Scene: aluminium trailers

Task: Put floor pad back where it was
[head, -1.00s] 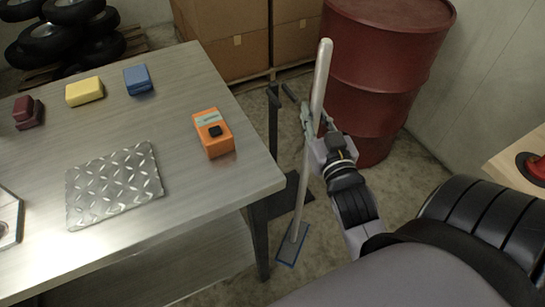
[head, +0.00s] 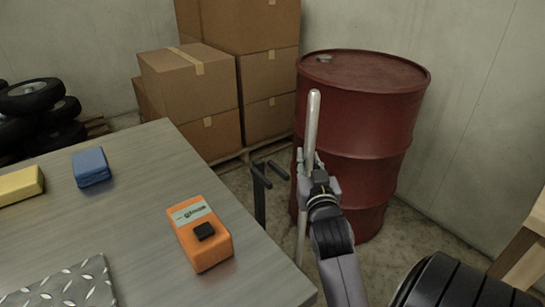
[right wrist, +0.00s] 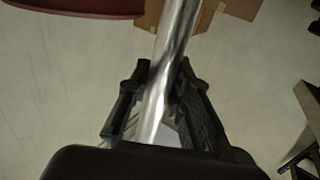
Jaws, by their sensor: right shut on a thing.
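The floor pad's long metal pole (head: 313,122) stands nearly upright in the head view, just beyond the table's right edge and in front of the red drum. My right gripper (head: 309,168) is shut on this pole, with a length of it rising above the fingers. In the right wrist view the pole (right wrist: 168,75) runs between the two dark fingers (right wrist: 155,100). The pole's lower part shows only partly beside my arm, and the pad at its foot is out of view. My left gripper is not in view.
A metal table (head: 150,225) fills the lower left, bearing an orange box-shaped device (head: 215,250), a blue block (head: 91,168), a yellow block (head: 20,186) and a tread plate (head: 70,285). A red drum (head: 375,110) and stacked cartons (head: 190,85) stand behind.

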